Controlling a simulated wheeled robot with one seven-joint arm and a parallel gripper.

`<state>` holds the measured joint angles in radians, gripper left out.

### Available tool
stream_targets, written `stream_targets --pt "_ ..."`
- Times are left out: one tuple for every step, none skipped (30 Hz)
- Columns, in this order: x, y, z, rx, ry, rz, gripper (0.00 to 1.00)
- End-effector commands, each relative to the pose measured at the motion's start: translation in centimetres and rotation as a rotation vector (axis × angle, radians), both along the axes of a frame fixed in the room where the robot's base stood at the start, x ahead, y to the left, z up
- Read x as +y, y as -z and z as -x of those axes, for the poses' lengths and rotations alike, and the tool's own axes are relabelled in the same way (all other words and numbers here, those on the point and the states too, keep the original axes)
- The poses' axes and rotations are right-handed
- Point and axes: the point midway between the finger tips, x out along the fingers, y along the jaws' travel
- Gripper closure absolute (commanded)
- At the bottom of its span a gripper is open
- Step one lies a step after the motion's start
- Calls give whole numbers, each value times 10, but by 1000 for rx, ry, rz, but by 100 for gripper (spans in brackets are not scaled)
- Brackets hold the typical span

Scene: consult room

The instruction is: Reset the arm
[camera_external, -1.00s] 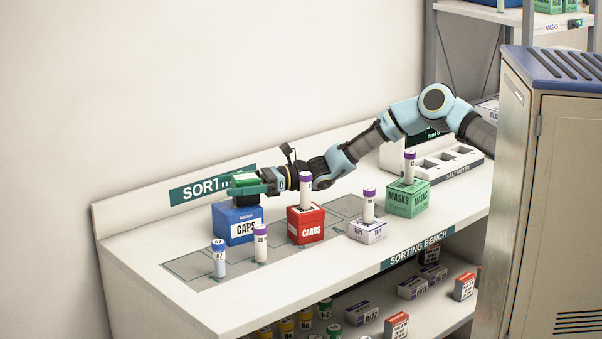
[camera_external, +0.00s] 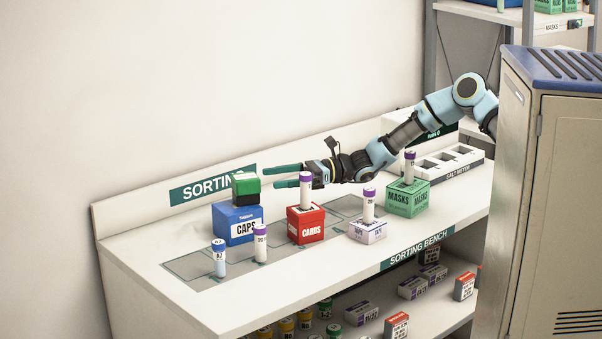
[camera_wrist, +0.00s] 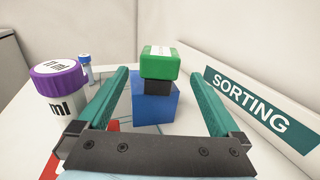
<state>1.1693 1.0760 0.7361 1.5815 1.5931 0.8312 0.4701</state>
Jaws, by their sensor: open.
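My gripper (camera_external: 287,176) is open and empty above the sorting bench (camera_external: 290,285), to the right of the blue CAPS box (camera_external: 236,225). A green block with a dark lower part (camera_external: 246,185) sits on top of the blue box. In the wrist view the green block (camera_wrist: 160,62) and the blue box (camera_wrist: 154,105) show ahead, between my two green fingers (camera_wrist: 160,100). The fingers are apart from both. My arm reaches in from the right, over the back of the bench.
A purple-capped vial (camera_external: 306,190) stands on the red CARDS box (camera_external: 306,226), close to my gripper. Other vials stand on a white box (camera_external: 367,232), the green MASKS box (camera_external: 408,200) and the bench front. A cabinet (camera_external: 550,200) stands at right.

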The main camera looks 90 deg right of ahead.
Motion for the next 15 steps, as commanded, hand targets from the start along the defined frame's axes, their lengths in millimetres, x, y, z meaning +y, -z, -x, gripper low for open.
stream_targets --pt "0 0 2 0 0 -1 0" --pt "0 0 2 0 -1 -1 0" --pt "0 0 3 0 -1 -1 0" --pt "0 0 3 0 -1 -1 0" --pt "0 0 3 0 -1 -1 0" --pt "0 0 3 0 -1 -1 0" --pt "0 0 3 0 -1 -1 0" --pt "0 0 3 0 -1 -1 0" --pt "-1 0 3 0 -1 -1 0" --pt "-1 0 3 0 -1 0 0" --pt "-1 0 3 1 -1 4 0" --pt "-3 -1 3 0 0 16 0" --pt "-5 -1 3 1 0 34 0" --pt "-8 -2 4 2 0 61 0" --pt "-14 -3 5 4 1 110 0"
